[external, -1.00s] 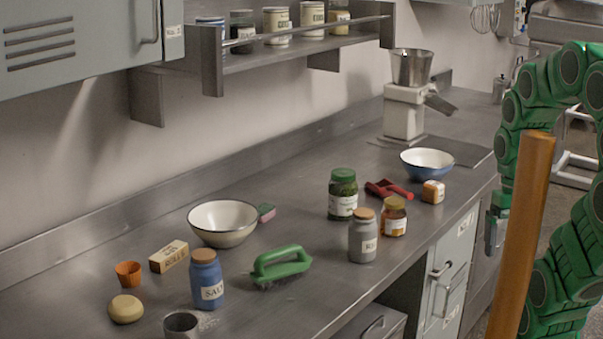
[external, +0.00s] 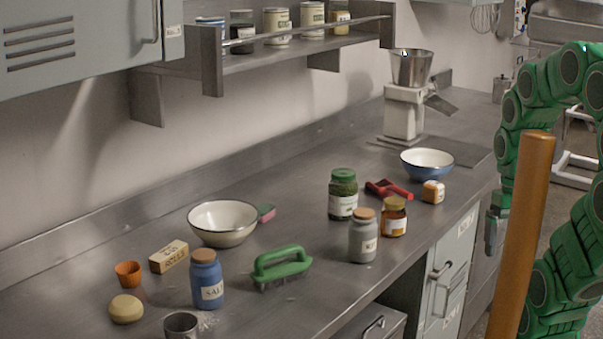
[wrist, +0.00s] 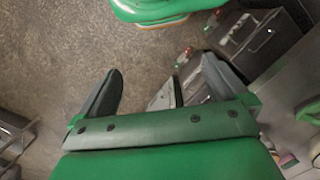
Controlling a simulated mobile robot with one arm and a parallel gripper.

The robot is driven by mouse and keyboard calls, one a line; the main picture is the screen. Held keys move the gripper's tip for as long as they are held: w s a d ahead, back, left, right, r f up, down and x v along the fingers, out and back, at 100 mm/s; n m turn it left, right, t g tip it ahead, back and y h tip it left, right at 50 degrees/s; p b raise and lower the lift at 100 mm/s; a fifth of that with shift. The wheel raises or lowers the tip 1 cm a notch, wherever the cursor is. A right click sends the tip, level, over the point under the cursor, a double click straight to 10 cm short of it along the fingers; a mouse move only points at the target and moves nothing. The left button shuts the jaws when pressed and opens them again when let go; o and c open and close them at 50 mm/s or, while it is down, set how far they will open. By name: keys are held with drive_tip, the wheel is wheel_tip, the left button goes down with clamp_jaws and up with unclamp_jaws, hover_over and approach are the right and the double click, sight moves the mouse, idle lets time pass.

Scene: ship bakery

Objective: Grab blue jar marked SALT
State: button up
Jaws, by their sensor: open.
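The blue jar marked SALT (external: 207,283) stands upright at the front left of the metal counter, with a brown cork-like lid and a white label facing the camera. My gripper (external: 493,232) hangs at the right, beside the counter's front edge and far from the jar. In the wrist view my gripper (wrist: 150,92) is open and empty, its two dark fingers spread above the floor. The jar cannot be made out in the wrist view.
Near the jar are a grey metal cup (external: 181,325), a green-handled brush (external: 281,266), a cream bowl (external: 222,222), a wooden block (external: 168,256), an orange cup (external: 128,273) and a round bun-like thing (external: 126,309). A grey jar (external: 363,236) stands farther right. A shelf (external: 290,55) overhangs the back.

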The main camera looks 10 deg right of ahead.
drive_tip(key=shift+r, duration=2.55)
drive_tip(key=w+a+f+n+t, duration=0.25)
drive_tip(key=w+a+n, duration=0.35)
drive_tip(key=w, duration=0.6)
drive_tip(key=w+a+n+t+y, duration=0.15)
drive_tip(key=w+a, duration=0.25)
drive_tip(key=a, duration=0.5)
drive_tip(key=w+a+n+t+y, duration=0.1)
drive_tip(key=w+a+n+y, duration=0.25)
drive_tip(key=a, duration=0.45)
drive_tip(key=s+a+r+n+g+y, duration=0.1)
drive_tip(key=s+a+n+y, duration=0.15)
drive_tip(key=a, duration=0.85)
drive_tip(key=s+a+r+n+y, duration=0.1)
drive_tip(key=a+y, duration=0.2)
drive_tip(key=a, duration=0.8)
drive_tip(key=s+a+n+g+y, duration=0.1)
drive_tip(key=a+n+y, duration=0.15)
drive_tip(key=a, duration=0.85)
approach(206, 282)
drive_tip(key=w+a+f, duration=0.2)
drive_tip(key=w, duration=0.2)
drive_tip(key=shift+s+a+f, duration=0.25)
drive_tip(key=shift+a+f, duration=0.05)
drive_tip(key=shift+f, duration=0.05)
drive_tip(key=shift+f+x, duration=0.1)
drive_tip(key=shift+x, duration=1.8)
drive_tip(key=shift+f+x, duration=0.15)
drive_tip(key=shift+x, duration=1.75)
